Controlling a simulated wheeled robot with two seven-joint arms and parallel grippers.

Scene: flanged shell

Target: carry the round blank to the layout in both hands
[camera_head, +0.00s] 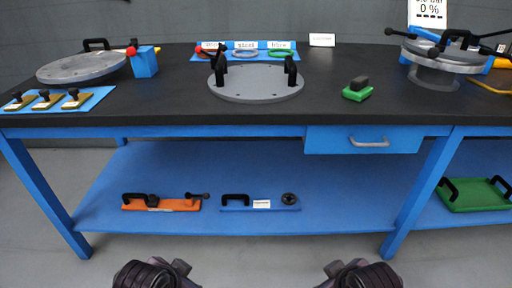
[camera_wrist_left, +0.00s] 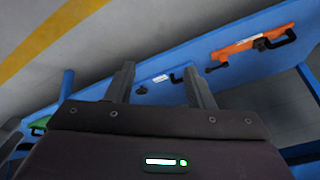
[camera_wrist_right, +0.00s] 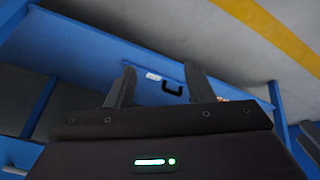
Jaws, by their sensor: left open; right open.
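The round blank (camera_head: 255,91) appears to be the flat grey disc lying on the dark bench top near the middle. Two upright black handles stand on it, one on its left side and one on its right. I cannot tell which thing is the layout. My left gripper (camera_wrist_left: 158,76) is open and empty in the left wrist view. My right gripper (camera_wrist_right: 158,74) is open and empty in the right wrist view. Both arms show at the bottom of the head view, low in front of the bench and well apart from the disc.
Another grey disc (camera_head: 82,68) lies at the left, beside a blue block (camera_head: 145,62). A flanged shell (camera_head: 436,76) stands at the right. A green block (camera_head: 357,93) with a dark grip sits right of the blank. Orange (camera_head: 172,206) and blue (camera_head: 236,208) tools lie on the lower shelf.

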